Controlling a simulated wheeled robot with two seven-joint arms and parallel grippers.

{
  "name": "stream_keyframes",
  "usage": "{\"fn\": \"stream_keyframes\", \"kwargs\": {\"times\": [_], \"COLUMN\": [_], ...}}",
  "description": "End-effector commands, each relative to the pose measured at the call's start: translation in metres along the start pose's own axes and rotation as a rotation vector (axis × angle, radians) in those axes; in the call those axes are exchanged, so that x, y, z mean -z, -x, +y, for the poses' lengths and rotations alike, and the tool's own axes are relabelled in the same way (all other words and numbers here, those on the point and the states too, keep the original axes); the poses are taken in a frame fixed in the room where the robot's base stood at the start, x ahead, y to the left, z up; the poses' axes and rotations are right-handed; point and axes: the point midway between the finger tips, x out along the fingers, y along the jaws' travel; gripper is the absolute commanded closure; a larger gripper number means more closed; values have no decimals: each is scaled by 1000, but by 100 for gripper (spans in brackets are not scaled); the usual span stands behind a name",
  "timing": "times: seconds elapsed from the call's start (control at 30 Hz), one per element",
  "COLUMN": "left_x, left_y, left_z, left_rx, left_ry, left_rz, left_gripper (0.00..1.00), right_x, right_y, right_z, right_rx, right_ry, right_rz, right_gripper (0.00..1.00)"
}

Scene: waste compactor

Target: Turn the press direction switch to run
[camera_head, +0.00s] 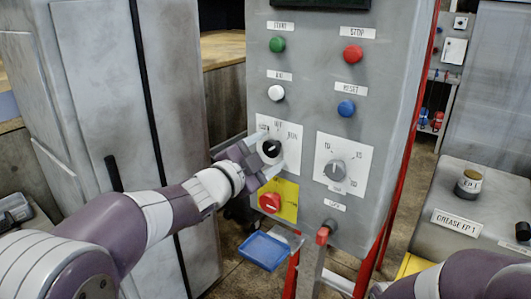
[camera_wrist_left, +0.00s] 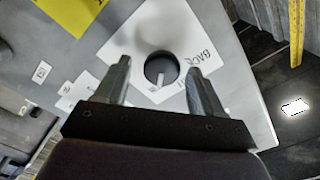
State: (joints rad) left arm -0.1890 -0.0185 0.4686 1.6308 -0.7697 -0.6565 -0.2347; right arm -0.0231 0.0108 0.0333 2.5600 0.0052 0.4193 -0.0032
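The press direction switch is a round black knob (camera_head: 271,147) on a white label plate (camera_head: 291,160) on the grey control panel. The plate carries printed words, of which the right one reads like RUN in the head view. In the left wrist view the knob (camera_wrist_left: 161,68) shows a white pointer mark, and the word BACK is printed beside it. My left gripper (camera_head: 268,151) is at the knob with its fingers apart. In the left wrist view its fingertips (camera_wrist_left: 155,68) stand on either side of the knob; contact cannot be told. My right gripper is out of view.
The panel also has a green START button (camera_head: 277,44), red STOP button (camera_head: 352,54), white button (camera_head: 276,93), blue RESET button (camera_head: 346,108), grey selector (camera_head: 335,169) and red knob on yellow (camera_head: 270,202). A blue tray (camera_head: 264,251) sits below.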

Motion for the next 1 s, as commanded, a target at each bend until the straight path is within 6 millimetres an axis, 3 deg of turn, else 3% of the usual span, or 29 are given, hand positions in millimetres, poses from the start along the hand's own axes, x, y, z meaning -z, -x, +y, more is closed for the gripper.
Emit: {"fn": "stream_keyframes", "kwargs": {"times": [0.27,0.7,1.0], "left_x": [0,-1,0], "left_y": [9,113,127], "left_z": [-1,-1,0], "left_rx": [4,3,0], "left_ry": [-2,0,0], "left_rz": [2,-1,1], "left_gripper": [32,32,32], "right_x": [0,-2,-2], "right_y": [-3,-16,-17], "right_z": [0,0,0], "right_rx": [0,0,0], "right_ry": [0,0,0], "right_rz": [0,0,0], "right_gripper": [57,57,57]}}
